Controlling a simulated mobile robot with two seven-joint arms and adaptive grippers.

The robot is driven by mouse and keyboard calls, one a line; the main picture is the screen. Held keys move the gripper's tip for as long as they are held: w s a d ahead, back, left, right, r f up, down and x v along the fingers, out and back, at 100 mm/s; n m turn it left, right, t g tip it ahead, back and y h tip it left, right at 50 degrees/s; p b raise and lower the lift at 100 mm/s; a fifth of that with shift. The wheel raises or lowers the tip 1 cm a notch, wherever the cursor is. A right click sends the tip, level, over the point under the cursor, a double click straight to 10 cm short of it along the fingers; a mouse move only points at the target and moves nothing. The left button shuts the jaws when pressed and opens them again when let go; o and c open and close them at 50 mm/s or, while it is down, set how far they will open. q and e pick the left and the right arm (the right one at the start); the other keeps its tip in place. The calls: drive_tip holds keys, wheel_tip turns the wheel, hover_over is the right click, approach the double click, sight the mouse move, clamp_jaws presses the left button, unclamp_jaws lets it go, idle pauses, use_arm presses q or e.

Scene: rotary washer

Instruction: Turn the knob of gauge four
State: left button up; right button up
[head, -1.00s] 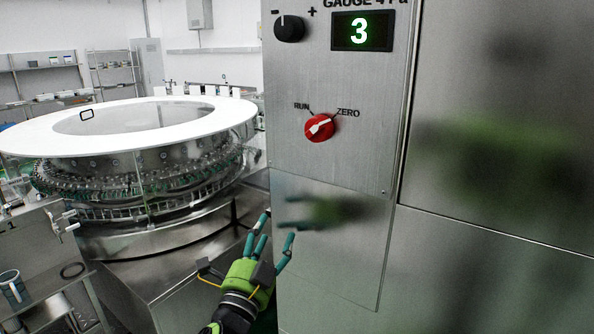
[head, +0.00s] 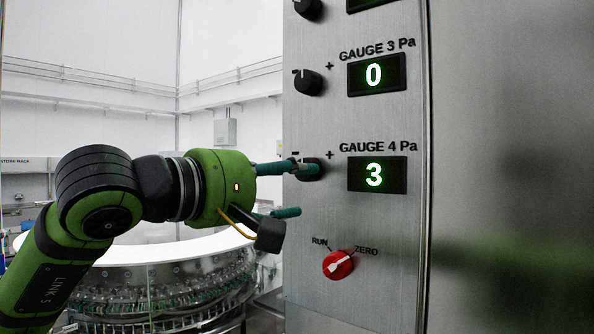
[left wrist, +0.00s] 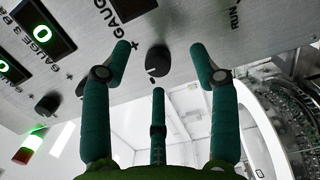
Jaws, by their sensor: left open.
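The gauge four knob (head: 314,172) is a black round knob on the steel panel, left of the gauge four display (head: 377,174), which reads 3. My left gripper (head: 300,190) is in front of the panel with its green fingers open. An upper finger partly hides the knob in the head view. In the left wrist view the knob (left wrist: 158,60) lies between the spread fingers of the gripper (left wrist: 159,66), two at the sides and one below. I cannot tell whether any finger touches it. My right gripper is not in view.
The gauge three knob (head: 308,82) and its display (head: 376,74), reading 0, are above. A red RUN/ZERO switch (head: 338,264) is below, pointing toward ZERO. The rotary washer (head: 165,275) with its white ring stands behind my left arm. Bare steel panel lies to the right.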

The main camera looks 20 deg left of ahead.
use_arm(q)
drive_tip(key=w+r+t+y+p, duration=0.1)
drive_tip(key=w+p, duration=0.3)
drive_tip(key=w, duration=0.2)
drive_tip(key=shift+w+a+r+n+y, duration=0.15)
drive_tip(key=shift+w+r+n+y, duration=0.15)
drive_tip(key=shift+r+y, duration=0.1)
drive_tip(key=shift+f, duration=0.1)
drive_tip(key=shift+c, duration=0.4)
drive_tip(key=c, duration=1.1)
